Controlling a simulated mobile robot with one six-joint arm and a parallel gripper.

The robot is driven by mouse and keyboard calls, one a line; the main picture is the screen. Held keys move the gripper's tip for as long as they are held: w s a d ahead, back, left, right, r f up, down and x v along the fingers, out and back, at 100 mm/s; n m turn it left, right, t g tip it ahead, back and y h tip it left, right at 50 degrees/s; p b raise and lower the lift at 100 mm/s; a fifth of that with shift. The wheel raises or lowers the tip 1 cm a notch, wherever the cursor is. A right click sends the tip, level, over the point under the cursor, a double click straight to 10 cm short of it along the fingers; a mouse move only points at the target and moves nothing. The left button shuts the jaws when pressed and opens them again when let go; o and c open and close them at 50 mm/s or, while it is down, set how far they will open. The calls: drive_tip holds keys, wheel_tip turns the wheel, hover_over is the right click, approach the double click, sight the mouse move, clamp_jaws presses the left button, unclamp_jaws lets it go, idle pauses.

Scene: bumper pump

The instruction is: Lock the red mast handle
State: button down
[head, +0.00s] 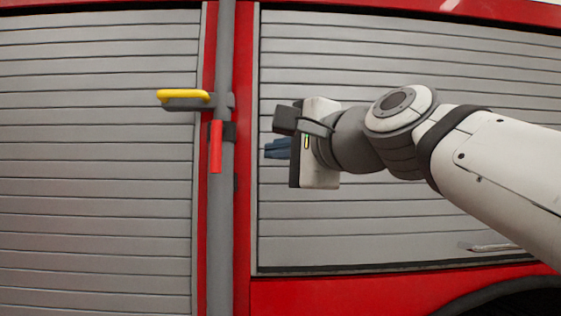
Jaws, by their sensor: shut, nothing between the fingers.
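The red mast handle (216,147) hangs straight down on a dark clamp on the grey vertical mast (225,230). A yellow handle (183,95) sticks out level to the left on a grey bracket just above it. My gripper (268,151) is to the right of the red handle, at about its height in the picture, with its fingers pointing left. The fingers look closed and hold nothing. A gap shows between the fingertips and the handle, and nothing hides the handle.
Grey roller shutters (95,200) lie behind, left and right of the mast, in a red vehicle body (380,296). A small shutter latch (492,247) shows at lower right.

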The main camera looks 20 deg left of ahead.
drive_tip(key=v, duration=0.3)
drive_tip(key=shift+d, duration=0.25)
drive_tip(key=w+d+f+n+h+p, duration=0.1)
drive_tip(key=w+d+f+h+p, duration=0.2)
drive_tip(key=f, duration=0.4)
drive_tip(key=w+d+f+n+g+h+p, duration=0.1)
drive_tip(key=d+f+h, duration=0.2)
drive_tip(key=d+f, duration=0.3)
drive_tip(key=w+d+f+n+h+p, duration=0.1)
drive_tip(key=w+d+f+h+p, duration=0.15)
drive_tip(key=f, duration=0.55)
drive_tip(key=s+d+f+n+g+h+p, duration=0.2)
drive_tip(key=s+d+f, duration=0.4)
drive_tip(key=d+f, duration=0.3)
drive_tip(key=s+d+f+n+g+h+p, duration=0.2)
drive_tip(key=s+d+f, duration=0.5)
drive_tip(key=f, duration=0.6)
drive_tip(key=d+g+h+p, duration=0.1)
drive_tip(key=g+h, duration=0.1)
drive_tip(key=h, duration=0.1)
drive_tip(key=shift+d+f, duration=0.35)
drive_tip(key=shift+d, duration=0.05)
drive_tip(key=shift+s, duration=0.1)
